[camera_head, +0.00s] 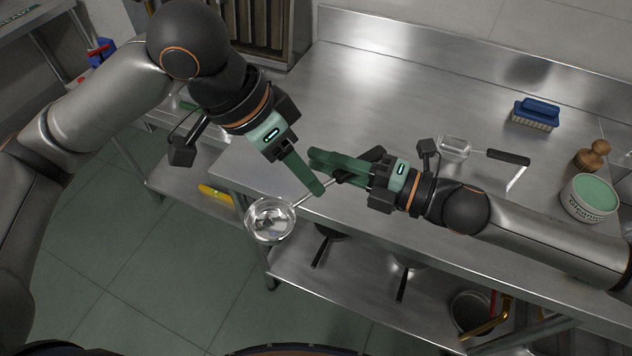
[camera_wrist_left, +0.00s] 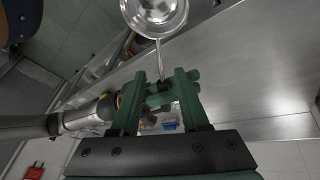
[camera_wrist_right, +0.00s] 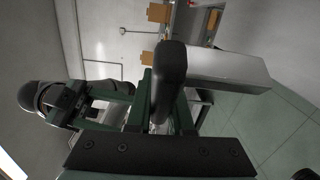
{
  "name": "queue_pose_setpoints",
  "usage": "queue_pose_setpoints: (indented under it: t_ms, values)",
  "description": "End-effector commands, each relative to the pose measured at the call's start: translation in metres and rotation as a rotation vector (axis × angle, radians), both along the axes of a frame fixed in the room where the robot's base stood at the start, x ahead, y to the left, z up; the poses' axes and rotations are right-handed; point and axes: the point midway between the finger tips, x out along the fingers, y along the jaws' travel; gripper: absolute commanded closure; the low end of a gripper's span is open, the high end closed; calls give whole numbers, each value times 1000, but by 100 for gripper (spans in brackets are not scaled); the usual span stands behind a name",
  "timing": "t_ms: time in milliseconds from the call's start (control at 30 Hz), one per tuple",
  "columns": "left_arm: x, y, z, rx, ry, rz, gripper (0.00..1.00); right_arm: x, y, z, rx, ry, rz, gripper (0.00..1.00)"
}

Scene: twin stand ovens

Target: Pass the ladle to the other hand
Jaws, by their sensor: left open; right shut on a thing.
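The ladle has a shiny round bowl (camera_head: 270,221) and a thin shaft running up to a dark handle (camera_head: 371,158). My right gripper (camera_head: 330,165) is shut on the handle, holding the ladle over the bench's front edge. The dark handle end (camera_wrist_right: 168,75) stands up between its fingers in the right wrist view. My left gripper (camera_head: 316,182) is open close to the right fingertips, on the bowl side. In the left wrist view the ladle bowl (camera_wrist_left: 155,12) is beyond the left fingertips (camera_wrist_left: 158,80), and the shaft runs between them. Contact there cannot be told.
The steel bench (camera_head: 400,90) has much clear room. On it are a blue brush (camera_head: 536,114), a small clear container (camera_head: 453,148), a dark-handled tool (camera_head: 508,157), a wooden brush (camera_head: 592,156) and a green-topped tub (camera_head: 589,196). A lower shelf (camera_head: 350,270) holds pans.

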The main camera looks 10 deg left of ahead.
Motion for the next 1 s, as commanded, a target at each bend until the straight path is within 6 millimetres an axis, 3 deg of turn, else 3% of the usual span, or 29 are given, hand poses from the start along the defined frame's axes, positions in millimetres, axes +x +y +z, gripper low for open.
queue_pose_setpoints:
  t_ms: [100, 300, 700, 1000]
  values:
    - [2, -9, -20, -1, 3, -2, 55, 0, 0, 0, 1, 0, 0, 100]
    - [6, -19, -42, -1, 2, -1, 55, 0, 0, 1, 1, 0, 0, 100]
    - [7, -22, -49, -1, -1, 0, 55, 0, 0, 0, 1, 0, 0, 100]
    - [7, -22, -49, -1, -1, 0, 87, 0, 0, 0, 1, 0, 0, 100]
